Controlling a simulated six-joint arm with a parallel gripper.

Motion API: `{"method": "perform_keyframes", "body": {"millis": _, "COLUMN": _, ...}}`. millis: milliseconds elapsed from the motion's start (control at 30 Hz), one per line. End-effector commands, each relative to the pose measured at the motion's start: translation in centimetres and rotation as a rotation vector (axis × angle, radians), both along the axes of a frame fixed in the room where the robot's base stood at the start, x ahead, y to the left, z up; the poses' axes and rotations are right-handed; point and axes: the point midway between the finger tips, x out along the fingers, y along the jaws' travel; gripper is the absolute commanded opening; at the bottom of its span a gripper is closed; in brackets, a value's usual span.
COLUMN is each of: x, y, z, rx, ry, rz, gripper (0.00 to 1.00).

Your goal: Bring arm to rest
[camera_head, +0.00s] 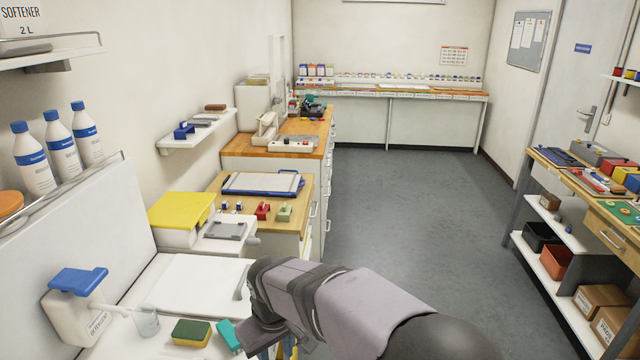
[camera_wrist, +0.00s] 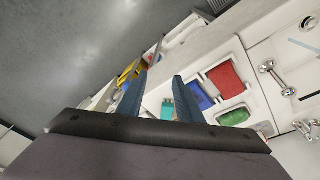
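My arm (camera_head: 340,300) reaches in from the lower right of the head view, over the edge of the white counter at the left. Its wrist bends down there, and the fingertips are not clear in that view. In the wrist view my gripper (camera_wrist: 160,76) shows two dark blue fingers standing apart, with no object held between them. A teal item (camera_wrist: 167,110) shows beyond the gap, near the right finger; a teal item (camera_head: 228,335) also lies beside the wrist in the head view.
A green-and-yellow sponge (camera_head: 191,333), a clear cup (camera_head: 146,321) and a detergent bottle (camera_head: 78,312) stand left of the arm. Red cloth (camera_wrist: 225,78) and a green item (camera_wrist: 234,117) lie in trays. The grey floor (camera_head: 410,190) is clear; a shelved bench (camera_head: 585,210) stands right.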

Motion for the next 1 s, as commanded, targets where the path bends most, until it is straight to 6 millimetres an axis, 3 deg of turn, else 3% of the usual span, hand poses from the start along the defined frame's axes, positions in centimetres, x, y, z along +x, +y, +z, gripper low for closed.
{"method": "perform_keyframes", "body": {"millis": 33, "x": 0.0, "y": -3.9, "z": -0.2, "rx": -0.006, "ry": 0.017, "rz": -0.074, "gripper": 0.33}}
{"method": "perform_keyframes", "body": {"millis": 200, "x": -2.8, "y": -14.9, "z": -1.7, "rx": -0.016, "ry": 0.08, "rz": -0.308, "gripper": 0.33}}
{"method": "perform_keyframes", "body": {"millis": 300, "x": -5.8, "y": -20.0, "z": -2.7, "rx": -0.017, "ry": 0.116, "rz": -0.436, "gripper": 0.33}}
{"method": "perform_keyframes", "body": {"millis": 400, "x": -9.0, "y": -23.7, "z": -3.8, "rx": -0.016, "ry": 0.149, "rz": -0.546, "gripper": 0.33}}
{"method": "perform_keyframes", "body": {"millis": 500, "x": -11.8, "y": -25.9, "z": -4.6, "rx": -0.013, "ry": 0.174, "rz": -0.628, "gripper": 0.33}}
{"method": "perform_keyframes", "body": {"millis": 667, "x": -14.4, "y": -27.6, "z": -5.4, "rx": -0.009, "ry": 0.197, "rz": -0.702, "gripper": 0.33}}
{"method": "perform_keyframes", "body": {"millis": 1000, "x": -15.1, "y": -27.9, "z": -5.7, "rx": -0.008, "ry": 0.203, "rz": -0.72, "gripper": 0.33}}
